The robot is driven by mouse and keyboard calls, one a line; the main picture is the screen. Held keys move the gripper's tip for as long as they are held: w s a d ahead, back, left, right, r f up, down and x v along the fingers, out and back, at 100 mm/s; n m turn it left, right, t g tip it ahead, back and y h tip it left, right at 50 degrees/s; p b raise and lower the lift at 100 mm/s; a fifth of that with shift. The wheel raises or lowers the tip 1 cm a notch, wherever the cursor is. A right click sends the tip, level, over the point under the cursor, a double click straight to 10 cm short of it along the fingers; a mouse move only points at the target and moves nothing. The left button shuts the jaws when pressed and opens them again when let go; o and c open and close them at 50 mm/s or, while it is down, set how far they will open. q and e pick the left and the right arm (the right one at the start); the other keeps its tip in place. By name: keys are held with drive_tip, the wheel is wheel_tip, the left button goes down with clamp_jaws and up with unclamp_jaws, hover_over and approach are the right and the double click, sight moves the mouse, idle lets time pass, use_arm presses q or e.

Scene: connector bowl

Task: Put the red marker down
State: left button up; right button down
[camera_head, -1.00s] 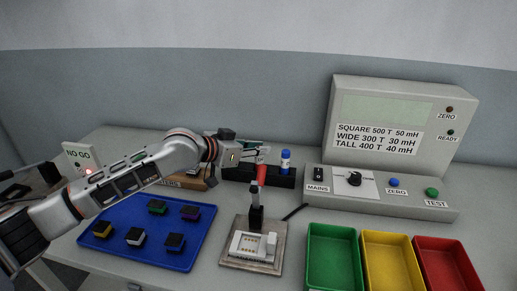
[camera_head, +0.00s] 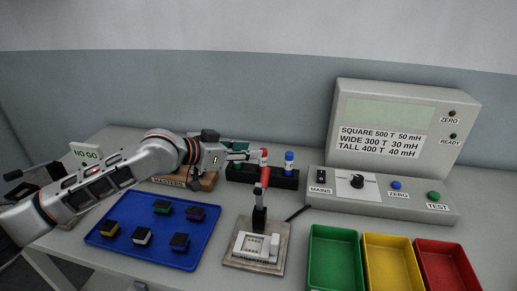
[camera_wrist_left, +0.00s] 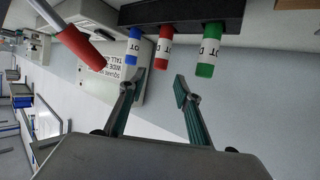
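The red marker (camera_wrist_left: 165,45) stands in the black marker rack (camera_wrist_left: 190,12), between the blue marker (camera_wrist_left: 133,42) and the green marker (camera_wrist_left: 210,50). In the head view the red marker (camera_head: 264,155) shows just past my left gripper (camera_head: 250,156). In the left wrist view my left gripper (camera_wrist_left: 158,84) is open and empty. Its fingers are spread, with the red marker beyond the tips and apart from them. In the head view the arm and gripper partly hide the rack's left part. My right gripper is not in view.
A test fixture with a red lever handle (camera_head: 265,176) stands in front of the rack, close to my left gripper. A blue tray (camera_head: 120,243) with several small blocks lies at left. Green, yellow and red bins (camera_head: 335,232) and a tester (camera_head: 400,195) are at right.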

use_arm(q)
drive_tip(key=v, duration=0.5)
drive_tip(key=shift+s+a+r, duration=0.15)
drive_tip(key=shift+s+a, duration=0.05)
drive_tip(key=shift+p, duration=0.3)
